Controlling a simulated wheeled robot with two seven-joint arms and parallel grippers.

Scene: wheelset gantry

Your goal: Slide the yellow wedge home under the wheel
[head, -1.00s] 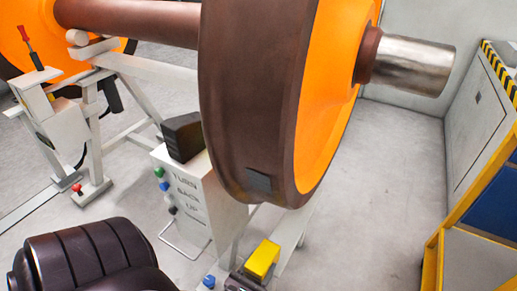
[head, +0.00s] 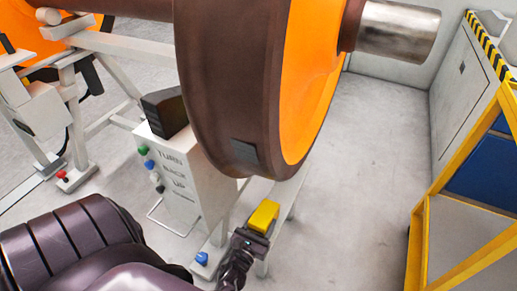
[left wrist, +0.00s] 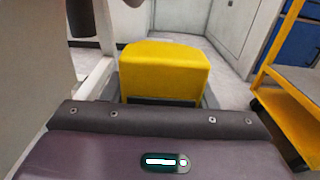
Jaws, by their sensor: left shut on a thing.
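The yellow wedge (head: 264,215) sits at the near end of the pale rail, just below and in front of the big wheel (head: 228,85) with its brown tread and orange face. A small gap shows between wedge and tread in the head view. My left gripper (head: 250,240) is shut on the wedge from the near side. In the left wrist view the wedge (left wrist: 163,70) fills the middle, beyond the dark gripper body. Its underside and the fingertips' contact are hidden. My right gripper is not in view.
A white control box (head: 183,175) with coloured buttons and a black block (head: 165,113) on top stands left of the wedge. A dark grey patch (head: 244,152) is on the tread. A yellow-framed cart (head: 425,235) stands at right. The floor between is clear.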

